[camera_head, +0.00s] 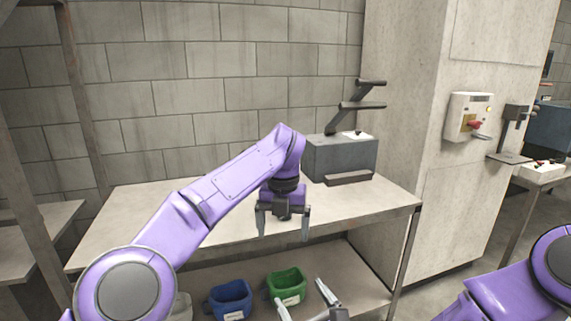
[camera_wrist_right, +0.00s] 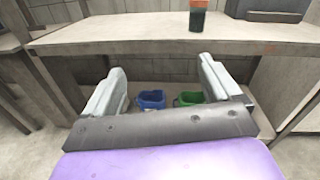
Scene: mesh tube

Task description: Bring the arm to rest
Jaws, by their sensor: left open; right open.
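My left arm is purple and reaches in from the left in the head view. My left gripper (camera_head: 283,231) hangs fingers down over the table (camera_head: 345,208), its two grey fingers apart with nothing between them. My right gripper (camera_head: 303,300) is low at the bottom edge of the head view, its grey fingers apart. In the right wrist view, the right gripper (camera_wrist_right: 162,72) is open and empty, facing the table's front edge and the lower shelf. The right arm's purple links show at the bottom right of the head view.
A grey machine (camera_head: 340,157) stands at the table's back right. A blue bin (camera_head: 229,300) and a green bin (camera_head: 286,285) sit on the lower shelf. A small item (camera_wrist_right: 198,15), orange above and dark green below, is on the table. A control box (camera_head: 469,116) is on the right wall.

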